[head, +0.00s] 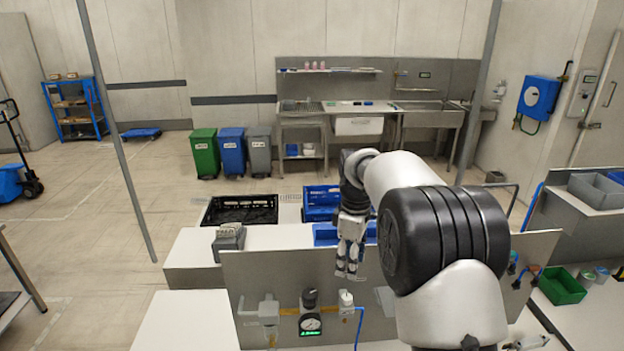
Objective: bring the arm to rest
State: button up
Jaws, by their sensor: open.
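My arm rises from the lower right in the head view, bends at a black-banded joint, and reaches forward and left. My gripper (347,262) hangs pointing down in front of the grey panel (265,275), by its upper edge. Its fingers are apart and nothing shows between them. The arm hides part of the blue crate behind it.
A black crate (240,203) and a blue crate (318,205) stand behind the panel, with a blue tray (325,234) nearer. A pressure gauge (310,323) and valve fittings are on the panel's near side. A green bin (562,287) stands at right.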

jog(key=s+r+m+t+b, duration=0.25)
jog(key=s+m+b, duration=0.55)
jog(key=s, duration=1)
jog(key=s+f+m+t+b, duration=0.1)
jog(key=s+f+m+b, duration=0.1)
jog(key=s+f+b, duration=0.3)
jog(key=s+f+m+t+b, duration=0.1)
jog(key=s+f+b, duration=0.3)
jog(key=s, duration=0.9)
notch_tip(320, 180, down, 3)
jog(key=shift+r+m+b, duration=0.15)
jog(key=shift+m+b, duration=0.2)
jog(key=shift+m, duration=0.35)
jog(key=shift+s, duration=0.1)
jog(key=shift+c, duration=0.5)
